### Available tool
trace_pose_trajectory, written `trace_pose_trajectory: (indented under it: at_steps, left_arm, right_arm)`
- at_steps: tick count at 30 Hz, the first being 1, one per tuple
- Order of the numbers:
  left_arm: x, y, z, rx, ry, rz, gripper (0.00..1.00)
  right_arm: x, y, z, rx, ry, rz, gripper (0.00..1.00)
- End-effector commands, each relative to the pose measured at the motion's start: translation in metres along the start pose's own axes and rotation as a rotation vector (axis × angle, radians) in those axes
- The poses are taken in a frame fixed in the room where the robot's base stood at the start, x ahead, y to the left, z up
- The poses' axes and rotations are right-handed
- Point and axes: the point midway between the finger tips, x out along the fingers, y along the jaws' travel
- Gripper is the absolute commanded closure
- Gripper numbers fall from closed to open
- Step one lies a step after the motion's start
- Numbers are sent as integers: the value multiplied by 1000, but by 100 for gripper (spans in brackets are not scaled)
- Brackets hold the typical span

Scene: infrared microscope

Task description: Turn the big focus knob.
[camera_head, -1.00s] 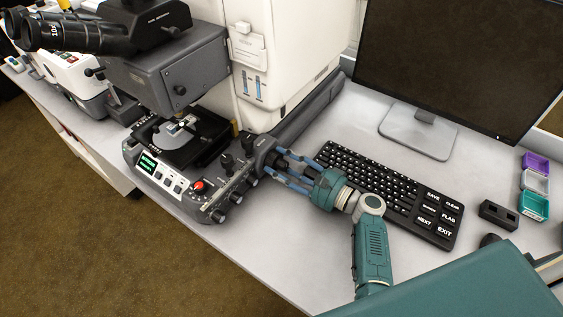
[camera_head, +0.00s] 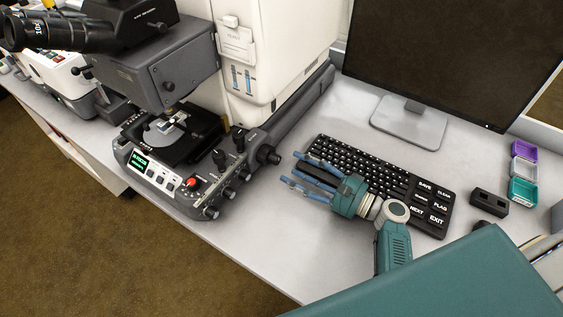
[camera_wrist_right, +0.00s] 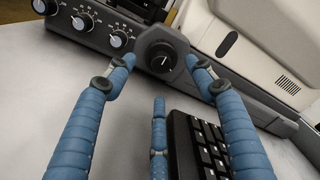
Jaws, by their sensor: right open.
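The big focus knob (camera_head: 267,155) is a black round knob on the right side of the microscope base. In the right wrist view the knob (camera_wrist_right: 162,57) faces me, with a small white mark, beyond and between the fingertips. My right gripper (camera_head: 292,168) is open and empty, with blue fingers pointing at the knob. A gap lies between the fingertips and the knob in the head view. The gripper (camera_wrist_right: 158,75) also shows in the right wrist view with its fingers spread. The microscope (camera_head: 165,65) stands at the left. My left gripper is not in view.
A black keyboard (camera_head: 335,160) lies under and beside my right gripper. Several smaller knobs (camera_head: 230,193) line the base front, near a red button (camera_head: 191,183). A monitor (camera_head: 460,55) stands behind. The desk front (camera_head: 285,235) is clear.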

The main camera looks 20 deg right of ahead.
Motion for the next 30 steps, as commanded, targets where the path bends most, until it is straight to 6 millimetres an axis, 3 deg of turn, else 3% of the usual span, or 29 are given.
trace_pose_trajectory:
  at_steps: [3,9,26,30]
  left_arm:
    - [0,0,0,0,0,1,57]
    - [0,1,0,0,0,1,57]
    - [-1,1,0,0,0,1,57]
    - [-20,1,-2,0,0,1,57]
  right_arm:
    - [-21,0,0,-1,0,2,46]
    - [-37,0,1,-1,-1,0,46]
    - [-39,-1,1,-1,-2,0,46]
    - [-39,-17,12,-1,-2,0,46]
